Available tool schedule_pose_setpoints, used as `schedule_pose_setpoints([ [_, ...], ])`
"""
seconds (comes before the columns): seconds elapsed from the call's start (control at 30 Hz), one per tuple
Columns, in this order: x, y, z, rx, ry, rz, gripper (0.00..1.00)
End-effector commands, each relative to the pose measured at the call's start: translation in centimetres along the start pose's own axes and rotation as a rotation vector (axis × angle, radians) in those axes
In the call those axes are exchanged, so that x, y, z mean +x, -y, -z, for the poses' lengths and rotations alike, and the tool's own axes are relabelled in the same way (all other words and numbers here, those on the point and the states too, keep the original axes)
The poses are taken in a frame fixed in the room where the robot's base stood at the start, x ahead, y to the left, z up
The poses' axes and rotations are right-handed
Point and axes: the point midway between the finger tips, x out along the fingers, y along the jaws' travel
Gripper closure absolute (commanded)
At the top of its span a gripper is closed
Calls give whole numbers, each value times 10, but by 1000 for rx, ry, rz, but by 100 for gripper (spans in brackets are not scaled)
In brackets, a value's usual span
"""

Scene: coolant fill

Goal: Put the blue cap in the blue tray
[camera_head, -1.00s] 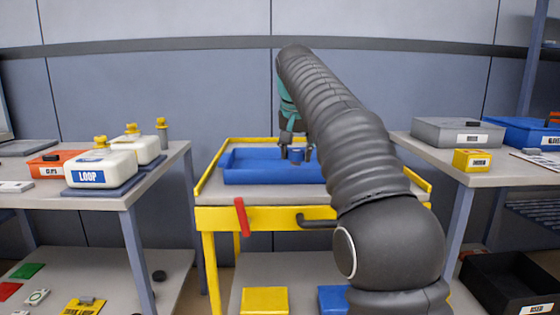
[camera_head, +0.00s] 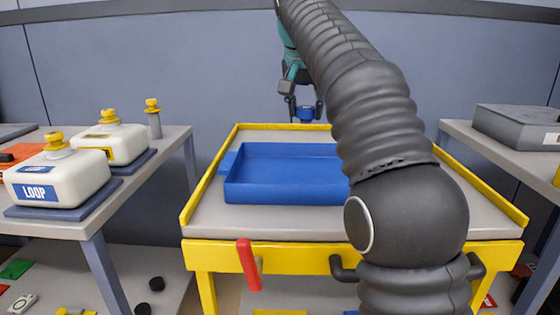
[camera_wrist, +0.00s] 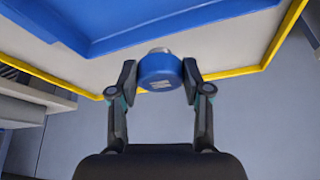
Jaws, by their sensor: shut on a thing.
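The blue cap (camera_wrist: 160,72) is between the two fingers of my gripper (camera_wrist: 160,84) in the wrist view, with a grey metal end showing beyond its blue face. My gripper (camera_head: 305,111) is shut on the cap (camera_head: 306,113), which also shows in the head view. The blue tray (camera_head: 280,195) lies on the yellow-edged cart; its right part is hidden behind my arm. In the head view, the cap appears above the tray's far edge, over the cart's back rim. In the wrist view, the tray (camera_wrist: 150,30) is beyond the cap, apart from it.
The cart (camera_head: 215,222) has a raised yellow rim and a red handle (camera_head: 248,264) at its front. A left table holds a white LOOP jug (camera_head: 60,178) and another white jug (camera_head: 113,142). A grey box (camera_head: 515,127) stands on the right table. Bare cart top surrounds the tray.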

Motion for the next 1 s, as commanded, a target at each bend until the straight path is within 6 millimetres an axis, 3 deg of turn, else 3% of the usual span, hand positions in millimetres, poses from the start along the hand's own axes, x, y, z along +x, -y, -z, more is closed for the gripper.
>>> schedule_pose_setpoints([
  [0.5, 17, 39, -90, -7, 2, 3, 75],
  [0.73, 22, 44, -105, -4, 1, 1, 75],
  [1.0, 52, 43, -118, -4, 1, 1, 75],
])
